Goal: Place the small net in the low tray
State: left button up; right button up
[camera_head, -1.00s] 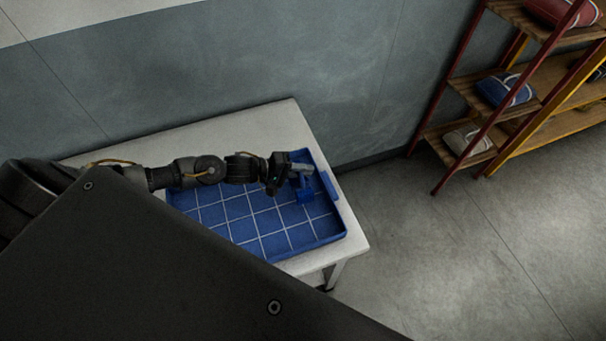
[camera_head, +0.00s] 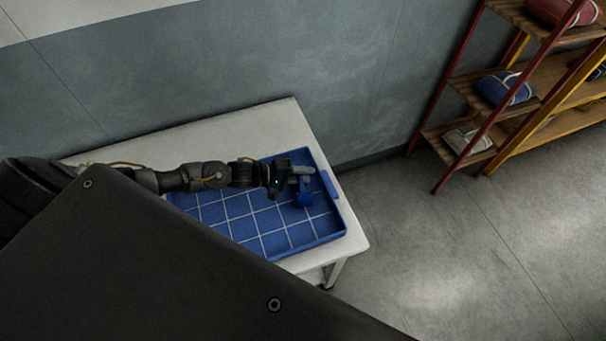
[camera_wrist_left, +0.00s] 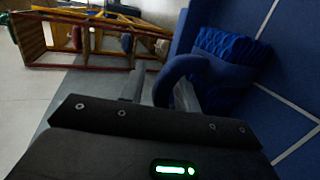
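The small net is a blue bundle (camera_head: 305,199) with a dark blue loop handle, over the right end of the low tray. In the left wrist view the net (camera_wrist_left: 232,58) shows its ribbed side, and its handle curves down between the fingers. The low tray (camera_head: 262,249) is blue with a white grid and lies on a pale table. My left gripper (camera_head: 303,172) is above the tray; in its wrist view its fingers (camera_wrist_left: 163,92) are on either side of the handle. Whether the net touches the tray floor is hard to tell. My right gripper is out of view.
The pale table (camera_head: 235,128) stands against a grey wall. A red and yellow shelf rack (camera_head: 530,110) with wooden boards holds red, blue and pale bundles at the right. The floor between table and rack is clear. The tray's left and middle squares are bare.

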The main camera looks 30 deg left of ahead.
pick_arm(q)
jog(key=shift+s, duration=0.1)
jog(key=b+v, duration=0.2)
jog(key=v, duration=1)
jog(key=shift+r, duration=0.15)
